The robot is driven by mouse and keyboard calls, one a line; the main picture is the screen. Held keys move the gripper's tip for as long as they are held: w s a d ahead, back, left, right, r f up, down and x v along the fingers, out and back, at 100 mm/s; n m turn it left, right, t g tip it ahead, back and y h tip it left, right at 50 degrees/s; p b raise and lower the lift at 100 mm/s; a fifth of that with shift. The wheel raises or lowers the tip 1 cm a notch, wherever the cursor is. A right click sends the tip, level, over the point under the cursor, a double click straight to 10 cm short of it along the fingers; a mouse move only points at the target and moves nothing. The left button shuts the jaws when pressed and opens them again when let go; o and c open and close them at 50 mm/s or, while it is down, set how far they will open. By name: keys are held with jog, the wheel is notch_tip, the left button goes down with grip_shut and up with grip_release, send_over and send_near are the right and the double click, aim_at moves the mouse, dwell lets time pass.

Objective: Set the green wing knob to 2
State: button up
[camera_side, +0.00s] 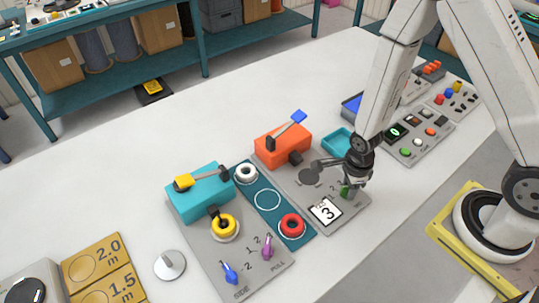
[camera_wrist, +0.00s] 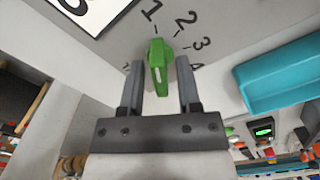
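The green wing knob (camera_wrist: 158,62) stands on a grey panel in the wrist view, with printed numbers 1, 2, 3 and 4 around its far and right sides. My gripper (camera_wrist: 161,75) is open, one finger on each side of the knob, with small gaps visible. In the side view, my gripper (camera_side: 352,183) is low over the panel and mostly hides the green knob (camera_side: 344,192).
A card marked 3 (camera_side: 326,212) lies left of the knob. An orange box with a blue-tipped lever (camera_side: 284,144) stands behind. A teal tray (camera_side: 338,142) is near my wrist. A button panel (camera_side: 418,136) is at right.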

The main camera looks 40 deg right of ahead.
grip_shut()
jog(key=m, duration=0.4)
jog(key=shift+m, duration=2)
jog(key=shift+o, duration=1)
grip_release()
jog(key=shift+r, duration=0.15)
